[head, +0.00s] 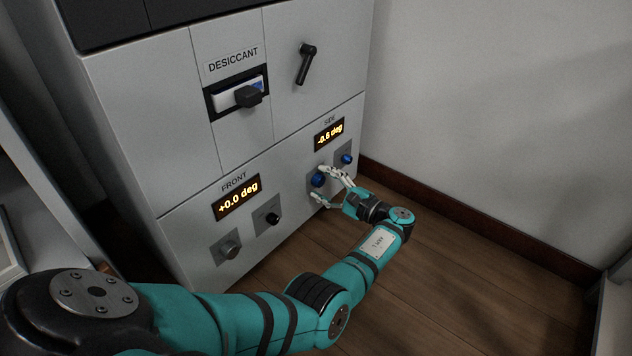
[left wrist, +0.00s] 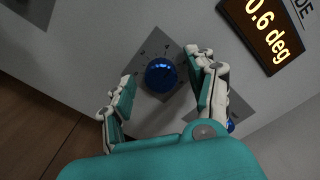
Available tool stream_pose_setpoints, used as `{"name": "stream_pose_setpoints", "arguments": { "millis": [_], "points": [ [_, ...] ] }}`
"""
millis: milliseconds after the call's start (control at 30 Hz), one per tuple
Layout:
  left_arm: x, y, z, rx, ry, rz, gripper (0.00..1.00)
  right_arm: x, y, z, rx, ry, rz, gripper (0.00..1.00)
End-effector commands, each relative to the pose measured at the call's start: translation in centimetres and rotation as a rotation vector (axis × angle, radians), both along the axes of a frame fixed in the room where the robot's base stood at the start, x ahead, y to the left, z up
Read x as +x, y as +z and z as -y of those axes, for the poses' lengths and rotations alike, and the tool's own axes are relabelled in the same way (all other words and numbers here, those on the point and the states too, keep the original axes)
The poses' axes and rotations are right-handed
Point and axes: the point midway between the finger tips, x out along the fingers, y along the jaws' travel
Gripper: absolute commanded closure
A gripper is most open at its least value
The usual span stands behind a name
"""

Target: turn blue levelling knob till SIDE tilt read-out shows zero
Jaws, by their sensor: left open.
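The blue levelling knob (head: 318,180) sits on a grey plate low on the cabinet, below the SIDE read-out (head: 329,135), which shows -0.6 deg. In the left wrist view the blue knob (left wrist: 161,75) lies between the two fingers, with a gap on each side. My left gripper (head: 323,183) is open around the knob; its fingers also show in the left wrist view (left wrist: 165,88). A second, smaller blue knob (head: 347,159) is to the right, partly hidden by a finger in the left wrist view. My right gripper is not in view.
The FRONT read-out (head: 237,197) shows +0.0 deg, above a grey knob (head: 229,249) and a black knob (head: 272,218). A DESICCANT drawer (head: 226,97) and a black handle (head: 306,64) are higher up. Wooden floor (head: 470,270) and a wall are to the right.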

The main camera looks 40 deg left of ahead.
Motion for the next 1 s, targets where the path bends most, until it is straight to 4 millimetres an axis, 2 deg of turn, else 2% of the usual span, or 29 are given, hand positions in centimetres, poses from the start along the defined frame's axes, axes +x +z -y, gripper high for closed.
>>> {"name": "stream_pose_setpoints", "arguments": {
  "millis": [233,667,1000],
  "points": [
    [0.0,0.01,0.04,0.0,0.0,0.0,0.43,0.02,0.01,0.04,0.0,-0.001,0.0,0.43],
    [-0.01,-0.02,0.02,0.0,0.0,0.0,0.98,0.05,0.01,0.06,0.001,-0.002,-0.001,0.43],
    [-0.03,0.14,-0.01,0.005,0.001,-0.063,0.98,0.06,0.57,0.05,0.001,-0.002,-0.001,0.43]
  ]
}}
